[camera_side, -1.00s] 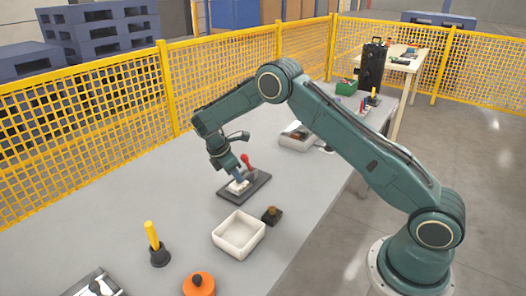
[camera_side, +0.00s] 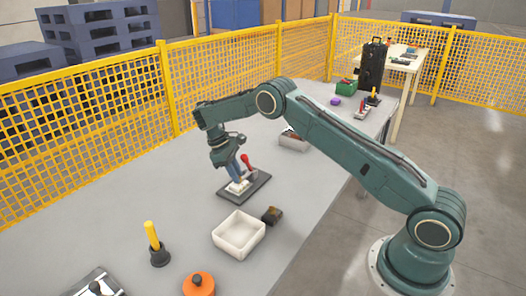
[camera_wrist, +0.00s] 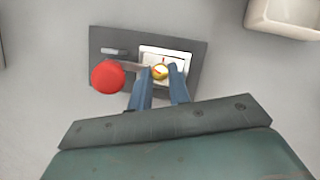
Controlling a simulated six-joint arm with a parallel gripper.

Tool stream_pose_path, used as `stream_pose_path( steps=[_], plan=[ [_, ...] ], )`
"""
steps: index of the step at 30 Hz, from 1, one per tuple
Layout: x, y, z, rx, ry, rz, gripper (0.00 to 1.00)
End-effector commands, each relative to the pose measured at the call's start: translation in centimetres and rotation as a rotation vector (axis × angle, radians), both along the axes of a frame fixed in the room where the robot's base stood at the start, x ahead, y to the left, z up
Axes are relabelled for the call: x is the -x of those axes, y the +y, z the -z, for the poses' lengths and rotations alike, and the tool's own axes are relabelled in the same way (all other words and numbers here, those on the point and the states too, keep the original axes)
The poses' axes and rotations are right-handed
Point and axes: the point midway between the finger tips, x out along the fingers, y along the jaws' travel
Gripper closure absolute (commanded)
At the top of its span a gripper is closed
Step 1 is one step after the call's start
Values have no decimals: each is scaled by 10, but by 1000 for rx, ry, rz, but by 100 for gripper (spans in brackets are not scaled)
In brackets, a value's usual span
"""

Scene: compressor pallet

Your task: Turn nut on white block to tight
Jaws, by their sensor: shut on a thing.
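The white block (camera_side: 236,187) sits on a dark plate (camera_side: 258,190) on the table, and it also shows in the wrist view (camera_wrist: 176,55). A small brass-yellow nut (camera_wrist: 160,71) is on the white block. My gripper (camera_wrist: 162,76) points down over the block, with its blue fingers closed on either side of the nut; it also shows in the side view (camera_side: 238,180). A clamp with a red handle (camera_side: 246,161) stands on the same plate beside the block; its round red end (camera_wrist: 108,76) is left of my fingers in the wrist view. The fingers partly hide the block.
A white empty bin (camera_side: 239,234) and a small dark block (camera_side: 272,215) stand in front of the plate. A yellow-handled tool (camera_side: 153,240) and an orange round part (camera_side: 199,285) are nearer the camera. A light bin (camera_side: 294,141) is behind my arm. The table left of the plate is clear.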

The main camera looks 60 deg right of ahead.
Motion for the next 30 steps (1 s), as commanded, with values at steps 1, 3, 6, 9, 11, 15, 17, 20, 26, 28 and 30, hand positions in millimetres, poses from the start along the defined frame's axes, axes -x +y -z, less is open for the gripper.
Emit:
stream_pose_path(
  steps=[1, 3, 6, 9, 11, 15, 17, 20, 26, 28, 30],
  plan=[
    [0, -1, 0, -2, 1, 27, 100],
    [0, -1, 0, 0, 1, 62, 100],
    [0, -1, 0, -1, 2, 103, 100],
    [0, -1, 0, -1, 0, 133, 100],
    [0, -1, 0, 0, 0, 145, 100],
    [0, -1, 0, -1, 0, 160, 100],
    [0, -1, 0, 0, 0, 165, 100],
    [0, -1, 0, -1, 0, 166, 100],
    [0, -1, 0, -1, 0, 165, 100],
    [0, -1, 0, -1, 0, 165, 74],
    [0, -1, 0, 0, 0, 165, 60]
  ],
)
